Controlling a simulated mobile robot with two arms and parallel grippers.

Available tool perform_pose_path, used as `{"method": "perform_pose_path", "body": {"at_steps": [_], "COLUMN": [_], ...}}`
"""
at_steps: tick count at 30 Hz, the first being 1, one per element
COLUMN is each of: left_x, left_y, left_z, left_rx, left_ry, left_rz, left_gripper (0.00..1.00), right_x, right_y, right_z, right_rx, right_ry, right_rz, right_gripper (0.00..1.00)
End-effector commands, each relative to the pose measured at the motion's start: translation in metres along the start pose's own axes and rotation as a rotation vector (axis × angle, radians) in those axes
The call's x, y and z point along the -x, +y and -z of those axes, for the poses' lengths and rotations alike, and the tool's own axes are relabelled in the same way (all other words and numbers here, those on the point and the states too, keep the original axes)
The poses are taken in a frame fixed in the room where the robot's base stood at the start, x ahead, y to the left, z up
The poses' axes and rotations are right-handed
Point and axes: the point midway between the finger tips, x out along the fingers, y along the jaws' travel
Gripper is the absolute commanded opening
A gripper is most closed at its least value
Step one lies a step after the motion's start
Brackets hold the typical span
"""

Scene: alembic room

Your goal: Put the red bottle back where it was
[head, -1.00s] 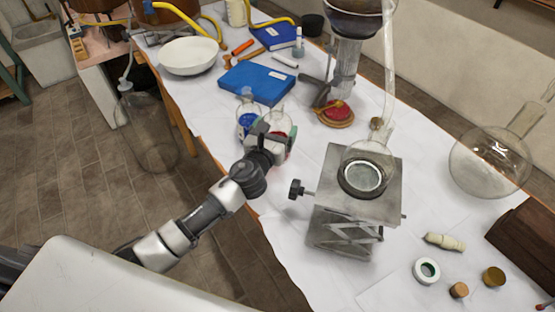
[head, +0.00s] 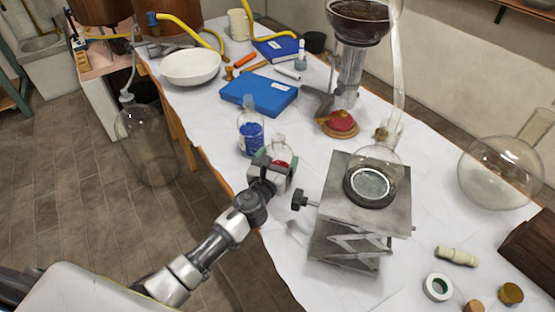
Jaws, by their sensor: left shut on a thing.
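The red bottle is a small clear glass bottle with red contents (head: 281,152), partly hidden behind my left gripper (head: 277,172). My left gripper is shut on it, at the table's left edge, just left of the metal lab jack. I cannot tell whether the bottle touches the table. A similar bottle with blue contents (head: 250,136) stands upright just behind and to the left of it. My right gripper is not in view.
A lab jack (head: 360,195) with a round flask (head: 378,162) stands close on the right. A blue case (head: 259,95) and a white bowl (head: 190,67) lie farther back. White tabletop is clear between the blue bottle and the burner stand's red base (head: 339,121).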

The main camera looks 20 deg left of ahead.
Motion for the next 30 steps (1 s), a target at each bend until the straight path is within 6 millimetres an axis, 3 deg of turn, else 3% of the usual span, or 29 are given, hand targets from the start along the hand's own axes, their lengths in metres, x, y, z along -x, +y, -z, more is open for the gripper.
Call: {"method": "perform_pose_path", "body": {"at_steps": [1,3,13,30], "left_x": [0.0,0.0,0.003,0.109], "left_y": [0.0,0.0,0.0,0.0], "left_z": [0.001,0.001,-0.002,0.0], "left_rx": [-0.001,-0.001,0.0,0.0], "left_ry": [0.0,0.0,0.001,0.002], "left_rz": [0.0,0.0,0.0,0.0], "left_gripper": [0.9,1.0,1.0,1.0], "right_x": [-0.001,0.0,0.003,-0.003], "right_y": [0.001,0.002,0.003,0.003], "right_z": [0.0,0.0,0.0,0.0], "right_rx": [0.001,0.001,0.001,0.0], "right_ry": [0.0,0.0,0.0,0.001], "right_rz": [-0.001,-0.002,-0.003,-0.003], "right_gripper": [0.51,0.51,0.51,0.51]}}
